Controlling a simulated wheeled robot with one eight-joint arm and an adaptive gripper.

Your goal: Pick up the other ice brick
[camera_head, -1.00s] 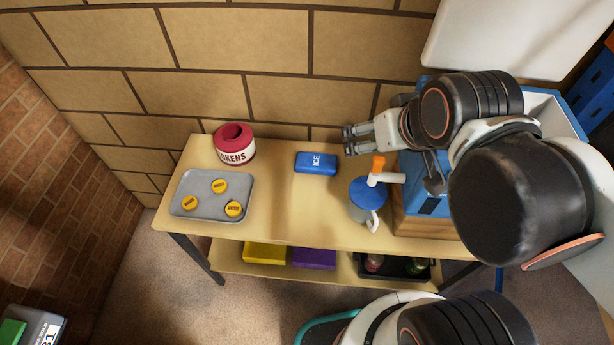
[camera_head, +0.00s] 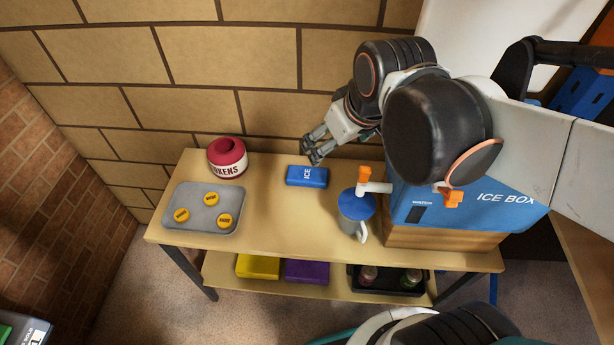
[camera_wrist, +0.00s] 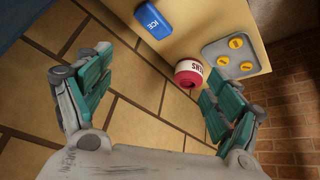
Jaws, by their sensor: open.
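A blue ice brick (camera_head: 307,176), marked ICE, lies flat on the wooden table, right of the token pot. It also shows at the top of the wrist view (camera_wrist: 153,20). My gripper (camera_head: 314,152) is above and behind the brick, near the wall, apart from it. In the wrist view my gripper (camera_wrist: 150,105) has its green-padded fingers spread wide with nothing between them. No other ice brick shows; the inside of the blue ice box (camera_head: 420,205) is hidden from view.
A red and white token pot (camera_head: 228,157) and a grey tray (camera_head: 180,197) with yellow tokens stand at the left. A blue-lidded jug (camera_head: 357,212) stands between the brick and the ice box. The brick wall (camera_head: 270,120) is close behind. The lower shelf holds yellow and purple items.

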